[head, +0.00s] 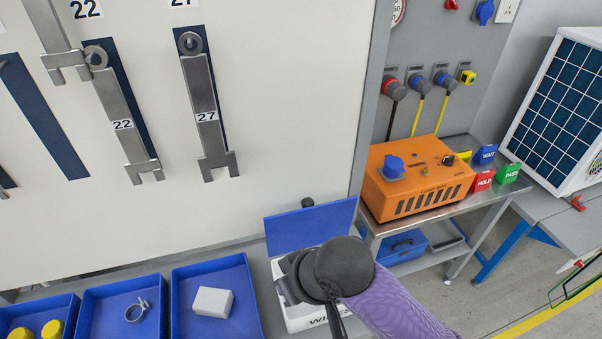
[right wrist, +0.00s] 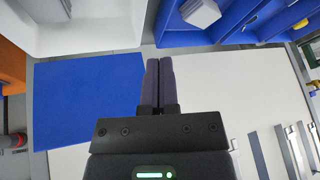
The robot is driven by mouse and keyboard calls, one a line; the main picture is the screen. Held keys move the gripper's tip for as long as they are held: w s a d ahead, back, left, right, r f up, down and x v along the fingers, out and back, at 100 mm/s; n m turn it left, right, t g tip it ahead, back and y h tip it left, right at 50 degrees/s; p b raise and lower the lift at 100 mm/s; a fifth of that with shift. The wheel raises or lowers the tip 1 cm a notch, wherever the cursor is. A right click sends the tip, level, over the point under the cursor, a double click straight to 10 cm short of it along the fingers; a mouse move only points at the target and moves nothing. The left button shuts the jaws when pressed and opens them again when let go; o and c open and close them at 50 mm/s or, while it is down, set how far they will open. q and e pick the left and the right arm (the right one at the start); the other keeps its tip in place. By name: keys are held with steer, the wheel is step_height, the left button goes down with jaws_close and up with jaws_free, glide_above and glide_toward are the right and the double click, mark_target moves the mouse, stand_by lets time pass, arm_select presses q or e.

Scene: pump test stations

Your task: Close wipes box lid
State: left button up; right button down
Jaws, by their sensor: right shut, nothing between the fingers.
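The wipes box (head: 300,318) is white with dark lettering on its front, partly hidden behind my right arm in the head view. Its blue lid (head: 310,228) is open and stands up at the back of the box. In the right wrist view the open white box (right wrist: 95,38) is at the top left, and the blue lid (right wrist: 85,105) spreads below it. My right gripper (right wrist: 159,70) is shut and empty, its fingertips beside the lid's edge; I cannot tell whether they touch. In the head view the wrist covers the fingers. My left gripper is not in view.
Blue trays stand left of the box; one holds a white block (head: 212,302), another a metal clamp (head: 138,310). An orange unit (head: 415,178) sits on a metal bench to the right. A white panel with hanging wrenches (head: 210,115) rises behind.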

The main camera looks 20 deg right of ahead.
steer(key=w+d+r+m+h, duration=0.1)
steer(key=w+d+r, duration=0.1)
steer(key=w+r, duration=0.1)
steer(key=w+d+r+m+h, duration=0.1)
steer(key=w+d+r, duration=0.1)
steer(key=w+r, duration=0.2)
steer(key=w+d+r+m+h, duration=0.1)
steer(key=w+d+r, duration=0.2)
steer(key=r, duration=0.4)
steer(key=shift+w+m, duration=0.3)
steer(key=shift+w, duration=0.2)
steer(key=b, duration=0.2)
glide_above(284, 231)
steer(key=w+d, duration=0.4)
steer(key=d, duration=0.1)
step_height(284, 231, down, 9)
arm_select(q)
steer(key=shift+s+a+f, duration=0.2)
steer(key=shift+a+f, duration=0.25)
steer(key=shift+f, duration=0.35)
arm_select(e)
steer(key=shift+w+r, duration=0.1)
steer(key=shift+w, duration=0.05)
